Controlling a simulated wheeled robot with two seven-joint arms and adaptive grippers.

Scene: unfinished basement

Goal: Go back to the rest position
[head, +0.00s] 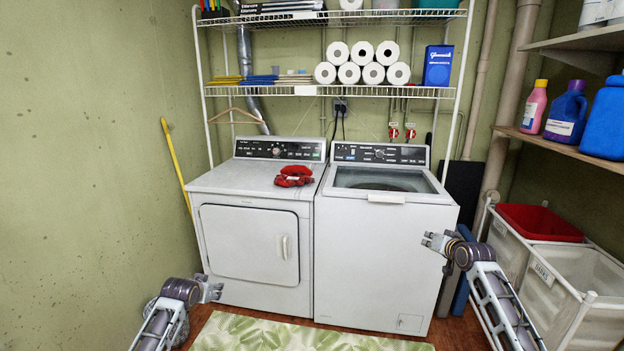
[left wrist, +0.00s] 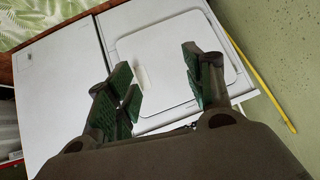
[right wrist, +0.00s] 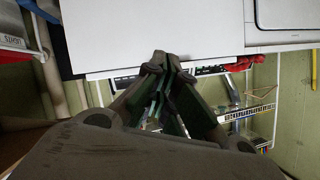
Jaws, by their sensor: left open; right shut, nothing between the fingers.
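My left gripper (head: 211,290) is low in front of the dryer at the lower left of the head view. In the left wrist view it (left wrist: 160,85) is open and empty, with the dryer door behind its fingers. My right gripper (head: 433,241) is in front of the washer's right side. In the right wrist view its fingers (right wrist: 165,65) are together with nothing between them. Both arms are raised, apart from each other, and neither gripper visibly touches anything.
A red cloth item (head: 294,176) lies on the dryer. A laundry hamper (head: 575,268) is at the right. A leaf-patterned mat (head: 290,335) covers the floor in front.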

